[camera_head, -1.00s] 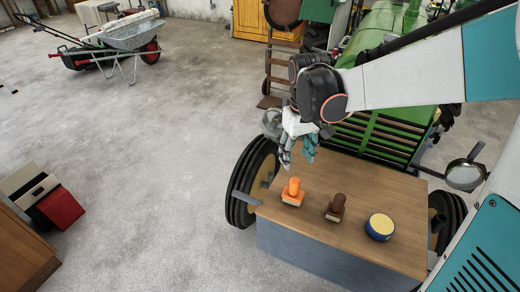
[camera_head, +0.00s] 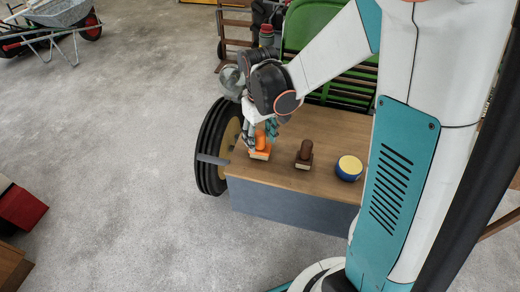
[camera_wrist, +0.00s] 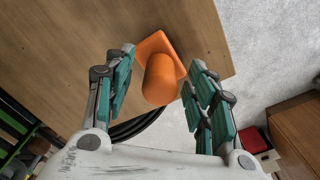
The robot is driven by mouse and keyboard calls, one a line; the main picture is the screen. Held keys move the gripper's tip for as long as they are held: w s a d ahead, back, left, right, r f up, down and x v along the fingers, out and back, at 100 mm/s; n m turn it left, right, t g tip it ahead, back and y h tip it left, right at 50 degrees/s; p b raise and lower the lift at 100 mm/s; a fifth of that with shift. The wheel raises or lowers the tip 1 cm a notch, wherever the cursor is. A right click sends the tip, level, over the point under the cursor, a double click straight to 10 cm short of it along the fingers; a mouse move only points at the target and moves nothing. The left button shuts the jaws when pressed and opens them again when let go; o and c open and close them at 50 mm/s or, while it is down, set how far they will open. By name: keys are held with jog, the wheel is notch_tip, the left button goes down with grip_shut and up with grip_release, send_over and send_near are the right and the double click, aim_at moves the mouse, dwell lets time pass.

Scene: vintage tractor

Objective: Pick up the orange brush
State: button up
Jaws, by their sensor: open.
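The orange brush (camera_head: 261,142) stands upright near the left end of a wooden-topped box (camera_head: 325,187). It has a rounded orange handle on a squarish base with pale bristles below. In the wrist view the orange brush (camera_wrist: 161,76) shows from above, between and just beyond my fingertips. My gripper (camera_wrist: 157,95) is open, with one teal-padded finger on each side of the handle. In the head view my gripper (camera_head: 262,130) is right over the brush and partly hides it. Whether a finger touches it I cannot tell.
A brown brush (camera_head: 304,153) and a round blue tin with a yellow top (camera_head: 348,168) stand to the right on the same top. A tractor wheel (camera_head: 213,148) is close on the left. The floor further left is clear up to a wheelbarrow (camera_head: 60,14).

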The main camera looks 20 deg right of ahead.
jog(key=c, duration=1.2)
notch_tip(320, 180, up, 20)
jog(key=p, duration=0.5)
jog(key=shift+p, duration=0.35)
jog(key=shift+s, duration=0.1)
jog(key=o, duration=0.5)
grip_shut()
